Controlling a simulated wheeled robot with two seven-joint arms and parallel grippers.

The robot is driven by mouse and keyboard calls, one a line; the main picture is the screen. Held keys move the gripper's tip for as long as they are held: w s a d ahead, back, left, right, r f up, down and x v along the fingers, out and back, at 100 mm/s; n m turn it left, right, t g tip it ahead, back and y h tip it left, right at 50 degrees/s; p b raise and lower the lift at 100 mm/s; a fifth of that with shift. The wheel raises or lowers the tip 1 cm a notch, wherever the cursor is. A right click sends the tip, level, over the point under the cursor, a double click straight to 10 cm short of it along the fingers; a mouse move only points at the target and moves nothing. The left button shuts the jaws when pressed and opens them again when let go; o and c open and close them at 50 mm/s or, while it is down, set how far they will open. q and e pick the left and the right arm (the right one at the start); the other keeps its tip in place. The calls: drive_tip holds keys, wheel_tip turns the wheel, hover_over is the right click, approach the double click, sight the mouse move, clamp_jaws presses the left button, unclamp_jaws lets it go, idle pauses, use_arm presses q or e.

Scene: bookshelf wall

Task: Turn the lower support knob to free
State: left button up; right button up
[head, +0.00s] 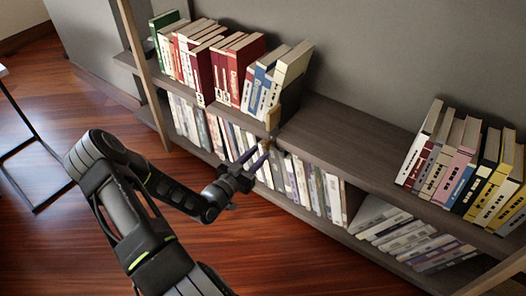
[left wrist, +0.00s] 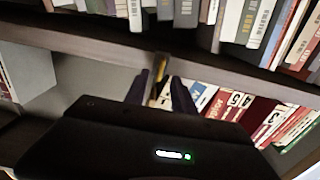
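My left gripper (head: 254,158) is at the front of the bookshelf, with its two dark purple fingers apart and pointing at the edge of the middle shelf board. A small brown piece (head: 265,145), which may be the lower support knob, sits on that edge just beyond the fingertips. In the left wrist view the fingers of my left gripper (left wrist: 160,88) stand either side of a narrow dark and yellowish piece (left wrist: 157,72). I cannot tell whether they touch it or how it is turned. My right gripper is out of view.
Upper-row books (head: 203,75) stand left of the tan block, some leaning. A bare stretch of shelf (head: 340,135) separates them from more books (head: 460,165) at right. Lower-row books (head: 310,185) stand close behind the gripper. The wooden floor (head: 270,240) in front is clear.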

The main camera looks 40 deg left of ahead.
sight(266, 147)
use_arm(q)
drive_tip(key=shift+w+b, duration=0.3)
drive_tip(key=shift+w, duration=1.35)
drive_tip(key=shift+c, duration=0.3)
clamp_jaws()
